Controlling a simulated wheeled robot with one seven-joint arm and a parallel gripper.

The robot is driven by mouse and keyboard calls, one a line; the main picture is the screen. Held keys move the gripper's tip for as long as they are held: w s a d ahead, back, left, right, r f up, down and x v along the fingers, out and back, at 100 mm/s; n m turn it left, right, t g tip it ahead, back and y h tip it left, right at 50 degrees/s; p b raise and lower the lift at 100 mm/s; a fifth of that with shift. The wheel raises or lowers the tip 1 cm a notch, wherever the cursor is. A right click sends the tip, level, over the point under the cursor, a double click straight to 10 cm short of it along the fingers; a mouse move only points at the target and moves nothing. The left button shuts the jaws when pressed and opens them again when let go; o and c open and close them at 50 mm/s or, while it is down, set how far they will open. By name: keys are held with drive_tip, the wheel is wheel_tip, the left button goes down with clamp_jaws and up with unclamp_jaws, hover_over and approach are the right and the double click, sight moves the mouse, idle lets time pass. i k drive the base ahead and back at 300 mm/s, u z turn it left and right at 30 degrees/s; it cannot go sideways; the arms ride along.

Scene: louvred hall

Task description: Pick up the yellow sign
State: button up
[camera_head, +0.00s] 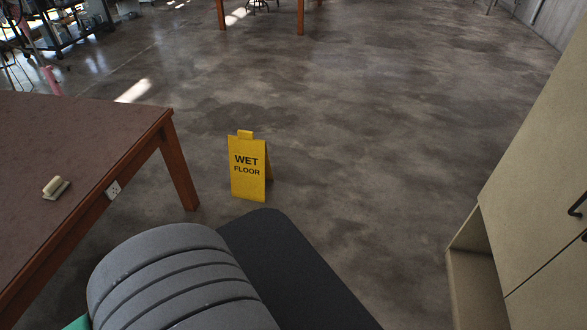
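The yellow sign (248,184) stands upright on the floor in the head view, a little left of the middle. It is a folded A-shaped board with "WET FLOOR" in black letters and a small handle tab on top. My own grey and black body parts fill the lower part of the view, just in front of the sign. The sign's front panel shows fully, with part of the back panel at its right. I do not see my gripper in this view.
A brown table (75,130) with a wooden frame stands at the left, its leg near the sign. A small cream-coloured object (56,187) lies on it. A beige cabinet (540,170) stands at the right. The concrete floor (370,130) between and beyond them is clear.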

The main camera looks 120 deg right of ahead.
sight(249, 163)
drive_tip(key=u, duration=1.65)
drive_tip(key=k, duration=1.05)
drive_tip(key=z, duration=0.25)
